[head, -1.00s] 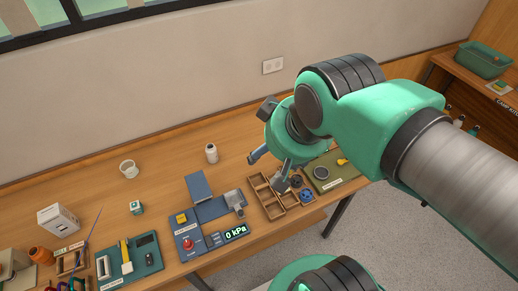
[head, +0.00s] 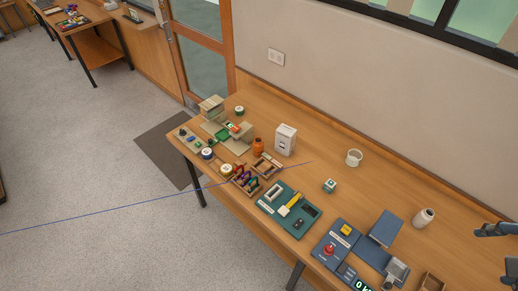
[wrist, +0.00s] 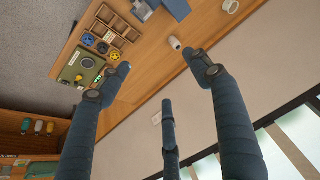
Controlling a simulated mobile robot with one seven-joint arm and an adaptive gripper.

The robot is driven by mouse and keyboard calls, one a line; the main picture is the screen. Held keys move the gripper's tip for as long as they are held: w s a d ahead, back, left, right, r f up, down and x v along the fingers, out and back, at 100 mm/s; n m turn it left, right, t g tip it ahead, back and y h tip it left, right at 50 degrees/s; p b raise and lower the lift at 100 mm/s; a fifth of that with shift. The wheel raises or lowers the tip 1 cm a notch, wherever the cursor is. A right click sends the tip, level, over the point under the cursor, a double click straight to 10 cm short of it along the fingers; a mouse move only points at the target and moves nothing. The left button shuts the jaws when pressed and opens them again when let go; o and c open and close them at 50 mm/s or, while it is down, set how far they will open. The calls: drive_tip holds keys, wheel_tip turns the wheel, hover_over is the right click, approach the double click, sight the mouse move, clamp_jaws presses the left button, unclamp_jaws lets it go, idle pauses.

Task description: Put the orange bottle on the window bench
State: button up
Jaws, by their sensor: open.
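The orange bottle (head: 258,147) stands upright on the long wooden bench (head: 330,160) that runs along the wall below a window. It is beside a white box (head: 286,139), toward the bench's far left end in the head view. My gripper (wrist: 162,72) is open and empty, with its fingers spread wide in the wrist view. Only part of it shows at the right edge of the head view, far from the bottle. The bottle is not seen in the wrist view. The head view does not label any surface as the window bench.
Near the bottle are a wooden tray (head: 267,165), tape rolls and small boxes. A thin blue line crosses the scene. Open floor (head: 90,220) lies left; another table (head: 95,42) stands beyond.

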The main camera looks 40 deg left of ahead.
drive_tip(key=w+a+r+g, duration=0.1)
drive_tip(key=w+a+r, duration=0.2)
drive_tip(key=w+a, duration=0.65)
drive_tip(key=w+a+f+m+g+b, duration=0.1)
drive_tip(key=w+a+f, duration=0.3)
drive_tip(key=w+a, duration=0.8)
drive_tip(key=w+a+f+g, duration=0.1)
drive_tip(key=w+a+f, duration=0.2)
drive_tip(key=w+a, duration=0.9)
drive_tip(key=s+a+f+g, duration=0.1)
drive_tip(key=s+a+f, duration=0.1)
drive_tip(key=a+f, duration=0.8)
drive_tip(key=s+a+f, duration=0.2)
drive_tip(key=a+f, duration=0.4)
drive_tip(key=a, duration=0.8)
drive_tip(key=s+a+f+g, duration=0.1)
drive_tip(key=s+a+f, duration=0.1)
drive_tip(key=a+f, duration=0.8)
drive_tip(key=s+a+f+m, duration=0.1)
drive_tip(key=s+a+f, duration=0.4)
drive_tip(key=a+f, duration=0.3)
drive_tip(key=a, duration=0.4)
drive_tip(key=shift+s+f+b, duration=0.4)
